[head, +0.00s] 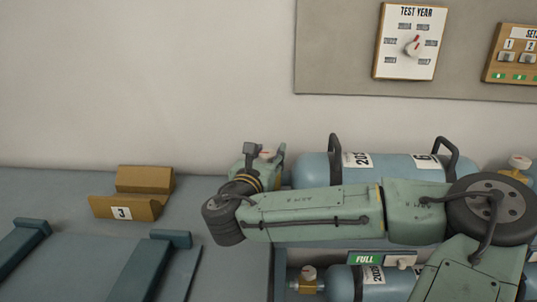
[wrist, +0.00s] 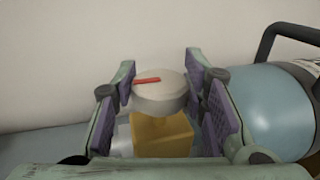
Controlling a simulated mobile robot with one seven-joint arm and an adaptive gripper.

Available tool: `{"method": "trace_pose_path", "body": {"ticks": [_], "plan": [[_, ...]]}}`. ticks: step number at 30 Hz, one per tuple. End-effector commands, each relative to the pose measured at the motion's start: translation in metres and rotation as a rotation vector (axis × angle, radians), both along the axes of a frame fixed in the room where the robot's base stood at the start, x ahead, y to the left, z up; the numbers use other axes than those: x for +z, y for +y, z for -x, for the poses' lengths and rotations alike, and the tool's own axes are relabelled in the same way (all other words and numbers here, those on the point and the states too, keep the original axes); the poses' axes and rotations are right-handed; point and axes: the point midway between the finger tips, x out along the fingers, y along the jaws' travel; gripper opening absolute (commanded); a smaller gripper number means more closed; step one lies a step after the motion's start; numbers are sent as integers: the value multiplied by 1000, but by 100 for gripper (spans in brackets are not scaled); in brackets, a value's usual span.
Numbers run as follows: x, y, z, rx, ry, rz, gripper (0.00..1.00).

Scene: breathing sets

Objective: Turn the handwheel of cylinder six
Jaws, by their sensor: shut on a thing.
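Cylinder six (head: 313,168) is a blue cylinder lying on its side with black handles. It is labelled 6 and stands behind my arm in the head view; its blue end (wrist: 265,110) shows at the right of the wrist view. Its handwheel (wrist: 163,97) is a round pale knob with a red mark, above a brass valve block (wrist: 165,136). My gripper (wrist: 160,82) is shut on the handwheel, with one purple-padded finger on each side. In the head view, my gripper (head: 265,152) is at the cylinder's left end, and my arm hides part of the cylinder.
Another cylinder (head: 340,281) lies below, beside a green FULL sign (head: 366,259). A brass cradle marked 3 (head: 122,212) and blue rails (head: 135,268) are at the left. A TEST YEAR dial (head: 409,42) hangs on the wall board. The wall is close behind my gripper.

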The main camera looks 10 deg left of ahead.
Motion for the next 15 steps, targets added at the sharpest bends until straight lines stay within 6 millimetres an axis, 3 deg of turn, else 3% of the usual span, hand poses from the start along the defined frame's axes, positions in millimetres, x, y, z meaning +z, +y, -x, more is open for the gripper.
{"method": "trace_pose_path", "body": {"ticks": [8, 15], "plan": [[-2, -3, 0, 96, 1, -2, 11], [-2, -5, -1, 280, 1, -3, 11]]}}
